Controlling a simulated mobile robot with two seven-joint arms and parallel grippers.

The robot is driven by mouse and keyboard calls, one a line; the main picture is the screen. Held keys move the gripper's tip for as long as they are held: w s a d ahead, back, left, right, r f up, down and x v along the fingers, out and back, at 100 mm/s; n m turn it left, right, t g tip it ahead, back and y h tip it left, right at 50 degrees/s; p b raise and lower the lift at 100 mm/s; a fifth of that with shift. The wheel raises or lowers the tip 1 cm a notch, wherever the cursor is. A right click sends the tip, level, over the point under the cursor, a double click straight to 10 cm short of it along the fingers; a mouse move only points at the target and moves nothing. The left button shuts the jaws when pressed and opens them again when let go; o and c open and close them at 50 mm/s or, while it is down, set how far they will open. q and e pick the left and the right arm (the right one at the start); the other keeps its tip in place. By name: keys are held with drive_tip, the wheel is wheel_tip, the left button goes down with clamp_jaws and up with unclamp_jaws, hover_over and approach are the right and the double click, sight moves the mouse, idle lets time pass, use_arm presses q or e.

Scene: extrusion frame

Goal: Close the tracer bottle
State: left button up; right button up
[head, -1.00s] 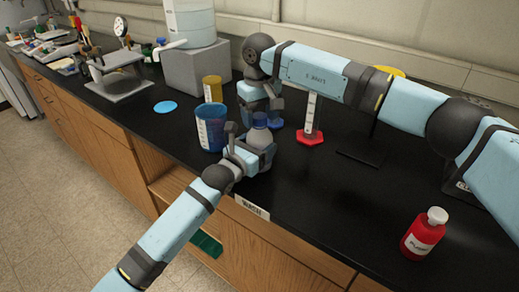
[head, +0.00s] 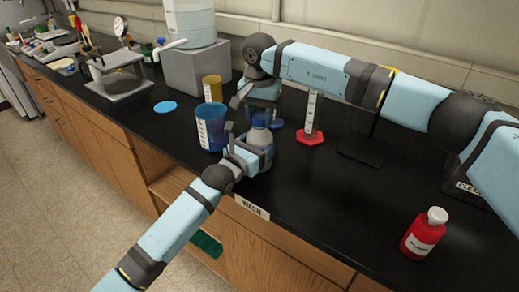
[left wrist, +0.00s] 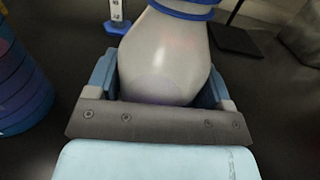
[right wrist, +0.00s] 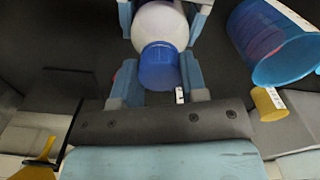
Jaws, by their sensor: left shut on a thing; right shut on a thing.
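A white bottle (left wrist: 165,60) with a blue ring at its neck is held between the fingers of my left gripper (left wrist: 162,78). The right wrist view shows the same bottle (right wrist: 160,22) with a blue cap (right wrist: 159,66) on its end. My right gripper (right wrist: 158,82) has its fingers on either side of the cap, shut on it. In the head view my left gripper (head: 250,150) is low near the counter's front edge, and my right gripper (head: 262,106) is just above it. The cap's seating on the neck is hard to tell.
A blue beaker (head: 211,135) stands just left of both grippers, with a yellow container (head: 212,88) behind it. A cylinder with a red base (head: 309,137) stands to the right. A red bottle (head: 424,236) stands farther right.

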drive_tip(key=m, duration=0.4)
drive_tip(key=shift+m, duration=0.3)
drive_tip(key=m, duration=0.6)
drive_tip(key=shift+m, duration=0.3)
drive_tip(key=m, duration=0.6)
drive_tip(key=shift+m, duration=0.3)
drive_tip(key=m, duration=0.4)
drive_tip(key=shift+f+m, duration=0.1)
drive_tip(key=shift+m, duration=0.2)
drive_tip(key=m, duration=0.6)
drive_tip(key=shift+s, duration=0.1)
drive_tip(key=m, duration=1.5)
drive_tip(key=o, duration=1)
